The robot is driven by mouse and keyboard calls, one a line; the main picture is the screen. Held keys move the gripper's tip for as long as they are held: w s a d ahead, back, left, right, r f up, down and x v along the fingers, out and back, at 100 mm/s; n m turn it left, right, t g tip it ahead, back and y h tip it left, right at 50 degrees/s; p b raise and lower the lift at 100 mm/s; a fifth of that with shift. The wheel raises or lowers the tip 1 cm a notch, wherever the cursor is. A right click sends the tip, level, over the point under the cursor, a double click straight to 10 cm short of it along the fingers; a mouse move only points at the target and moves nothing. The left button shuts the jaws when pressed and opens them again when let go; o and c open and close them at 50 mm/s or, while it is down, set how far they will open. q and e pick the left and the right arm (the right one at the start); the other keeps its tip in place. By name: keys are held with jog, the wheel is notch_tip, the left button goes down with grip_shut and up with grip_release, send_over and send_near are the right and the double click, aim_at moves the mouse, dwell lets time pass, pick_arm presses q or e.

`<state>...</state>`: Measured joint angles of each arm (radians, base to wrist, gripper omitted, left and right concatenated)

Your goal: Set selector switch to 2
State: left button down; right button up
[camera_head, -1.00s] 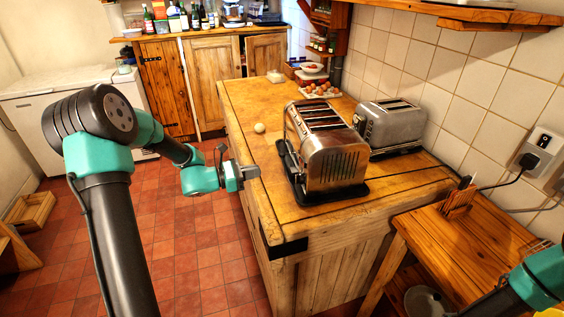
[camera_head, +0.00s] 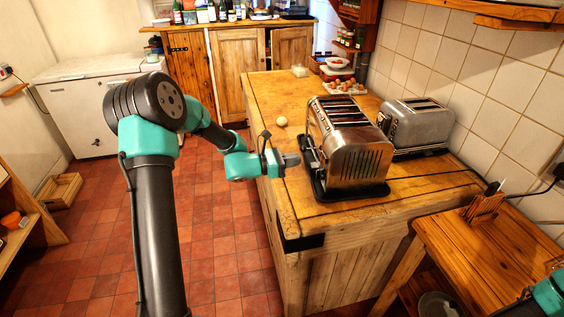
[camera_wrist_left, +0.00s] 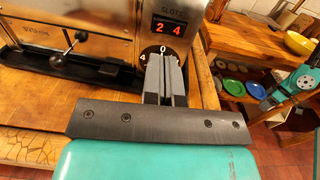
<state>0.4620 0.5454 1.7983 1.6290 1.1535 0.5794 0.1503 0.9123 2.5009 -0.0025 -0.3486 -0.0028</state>
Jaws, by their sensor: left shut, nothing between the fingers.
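The nearer chrome toaster (camera_head: 345,140) stands on a black base on the wooden worktop. In the left wrist view its control panel (camera_wrist_left: 184,12) has a "SLOTS" label and a lit red "2 4" display (camera_wrist_left: 169,29). Below is the dark selector dial (camera_wrist_left: 152,52), with a "4" at its left and a "0" at its top. My left gripper (camera_head: 294,160) is shut and empty at the toaster's end. Its fingers (camera_wrist_left: 166,76) lie in front of the dial and hide the knob and other marks; contact cannot be told.
A lever with a black knob (camera_wrist_left: 57,61) sticks out left of the panel. A second toaster (camera_head: 416,124) stands behind, by the tiled wall. A small pale ball (camera_head: 281,121) lies on the worktop (camera_head: 266,92). A lower wooden table (camera_head: 450,255) is at right.

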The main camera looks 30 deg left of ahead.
aim_at(324, 158)
pick_arm(q)
jog(key=x, duration=0.7)
dwell(0.3)
